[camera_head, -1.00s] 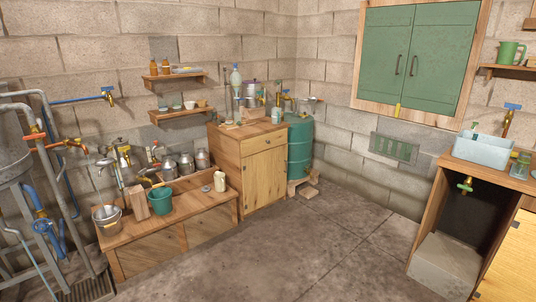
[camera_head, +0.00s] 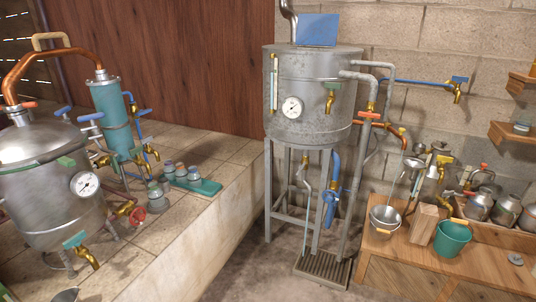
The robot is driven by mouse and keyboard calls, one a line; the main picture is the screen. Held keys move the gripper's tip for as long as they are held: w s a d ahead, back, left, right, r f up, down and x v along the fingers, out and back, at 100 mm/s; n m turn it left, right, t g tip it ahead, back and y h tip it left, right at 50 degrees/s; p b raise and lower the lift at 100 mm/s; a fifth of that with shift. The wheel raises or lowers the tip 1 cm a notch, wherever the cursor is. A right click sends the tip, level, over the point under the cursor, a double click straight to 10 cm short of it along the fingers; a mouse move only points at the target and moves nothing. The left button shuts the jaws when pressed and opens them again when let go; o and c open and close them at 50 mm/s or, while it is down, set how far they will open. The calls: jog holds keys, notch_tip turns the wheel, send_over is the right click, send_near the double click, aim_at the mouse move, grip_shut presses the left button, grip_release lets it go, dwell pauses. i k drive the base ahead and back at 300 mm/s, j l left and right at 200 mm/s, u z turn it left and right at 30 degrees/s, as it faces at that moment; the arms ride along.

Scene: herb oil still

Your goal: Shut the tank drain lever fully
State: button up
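The tank (camera_head: 312,95) is a grey metal cylinder on a tall metal stand, in the middle of the head view. A blue pipe (camera_head: 335,168) comes down from under its right side. A blue lever-like handle (camera_head: 328,208) sits low on this pipe, above a floor grate (camera_head: 322,270). It looks like the drain lever and seems to hang roughly along the pipe. At this size I cannot tell whether it is open or shut. My gripper is not in view.
A tiled ledge (camera_head: 215,150) with a copper-piped still (camera_head: 45,190) and a teal vessel (camera_head: 113,115) stands left of the tank. A wooden bench (camera_head: 400,250) with a metal bucket (camera_head: 384,222) and green bucket (camera_head: 452,238) stands right. Some floor shows between ledge and grate.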

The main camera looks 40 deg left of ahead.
aim_at(303, 166)
jog(key=i+j+u, duration=0.2)
jog(key=i+u, duration=0.8)
jog(key=i+l, duration=0.15)
jog(key=i, duration=0.4)
jog(key=i+l+u, duration=0.15)
jog(key=i, duration=0.4)
